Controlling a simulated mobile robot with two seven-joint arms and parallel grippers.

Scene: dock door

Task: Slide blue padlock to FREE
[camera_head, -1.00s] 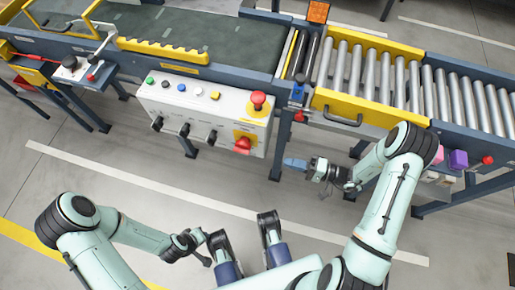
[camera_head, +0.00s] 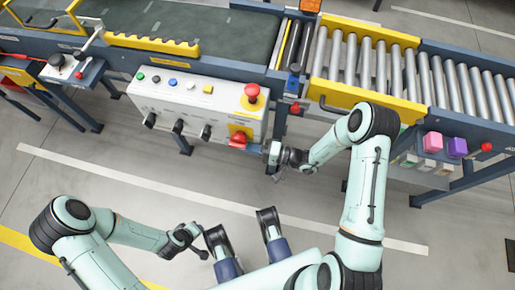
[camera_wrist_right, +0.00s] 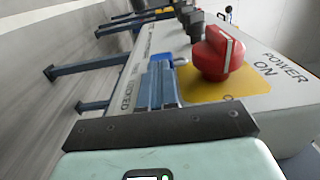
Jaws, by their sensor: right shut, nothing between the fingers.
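The blue padlock (camera_wrist_right: 160,59) shows in the right wrist view just beyond my fingertips, with a grey metal piece at its right. It sits at the panel's lower edge, next to the red rotary switch (camera_wrist_right: 217,54). My right gripper (camera_wrist_right: 158,82) is shut and empty; its fingers partly cover the padlock, and I cannot tell whether they touch it. A LOCKED label (camera_wrist_right: 125,88) shows on the panel face to the left. In the head view my right gripper (camera_head: 268,150) is at the panel's lower right corner, and I cannot make out the padlock. My left gripper (camera_head: 200,243) hangs low over the floor, its jaws unclear.
The white control panel (camera_head: 215,105) carries buttons, black knobs, a red stop button (camera_head: 251,92) and the red switch on a yellow plate. A roller conveyor (camera_head: 375,65) is at the right. A pink block (camera_head: 432,142) and purple block (camera_head: 457,147) are below it.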

